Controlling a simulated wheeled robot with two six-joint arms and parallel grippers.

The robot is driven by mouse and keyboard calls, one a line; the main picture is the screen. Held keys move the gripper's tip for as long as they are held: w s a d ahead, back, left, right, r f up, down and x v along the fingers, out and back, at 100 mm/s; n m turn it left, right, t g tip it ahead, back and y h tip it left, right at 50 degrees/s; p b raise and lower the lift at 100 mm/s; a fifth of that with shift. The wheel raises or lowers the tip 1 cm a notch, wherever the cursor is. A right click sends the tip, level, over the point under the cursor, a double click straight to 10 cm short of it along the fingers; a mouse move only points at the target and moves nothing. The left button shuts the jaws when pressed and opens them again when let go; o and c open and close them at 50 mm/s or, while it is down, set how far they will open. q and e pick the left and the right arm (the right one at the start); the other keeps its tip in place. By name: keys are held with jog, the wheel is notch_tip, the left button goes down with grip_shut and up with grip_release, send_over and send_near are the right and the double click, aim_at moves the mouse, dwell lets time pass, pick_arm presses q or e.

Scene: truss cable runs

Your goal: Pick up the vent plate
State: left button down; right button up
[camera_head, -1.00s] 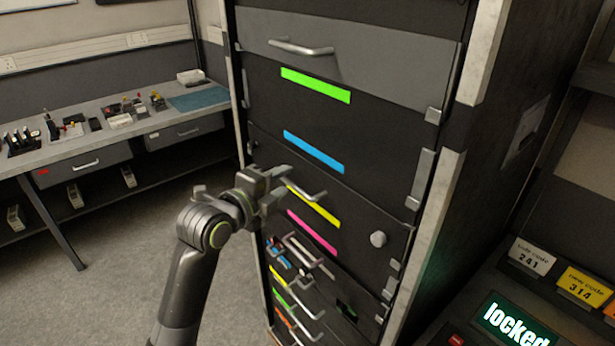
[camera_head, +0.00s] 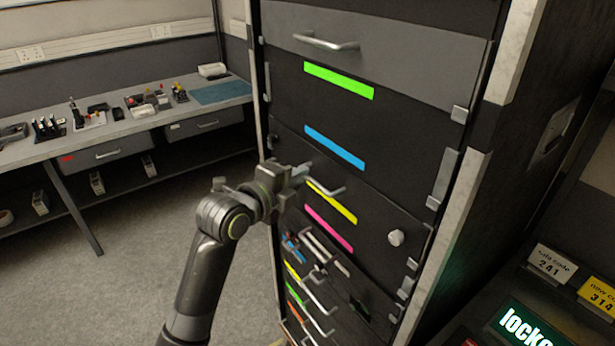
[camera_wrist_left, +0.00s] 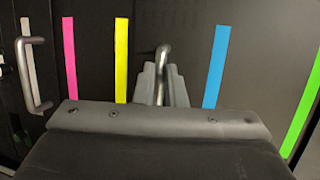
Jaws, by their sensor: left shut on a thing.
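I cannot pick out a vent plate with certainty in either view. My left gripper (camera_head: 302,174) is at the front of the dark rack, by the metal handle (camera_head: 328,191) near the yellow strip (camera_head: 332,202). In the left wrist view, my left gripper (camera_wrist_left: 161,86) is shut on this handle (camera_wrist_left: 162,55), between the yellow strip (camera_wrist_left: 121,60) and the blue strip (camera_wrist_left: 216,66). The fingers hide part of the handle. My right gripper is not in view.
The rack (camera_head: 400,130) has more handles and coloured strips, with an opened section holding small items (camera_head: 315,250) below. A workbench (camera_head: 65,148) with small objects stands left. A console with a lit "locked" display (camera_head: 525,328) is at lower right. Floor between is clear.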

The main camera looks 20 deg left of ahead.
pick_arm(q)
jog(key=s+a+r+p, duration=0.2)
jog(key=s+r+p, duration=0.3)
jog(key=s, duration=0.1)
jog(key=s+a+r+p, duration=0.2)
jog(key=s+r+p, duration=0.3)
jog(key=s+p, duration=0.1)
jog(key=shift+s+a, duration=0.3)
jog(key=shift+s, duration=0.35)
dwell(0.3)
dwell(0.4)
jog(key=s+a+p, duration=0.4)
jog(key=s, duration=0.1)
jog(key=shift+s+a, duration=0.15)
jog(key=shift+s, duration=0.1)
dwell(0.9)
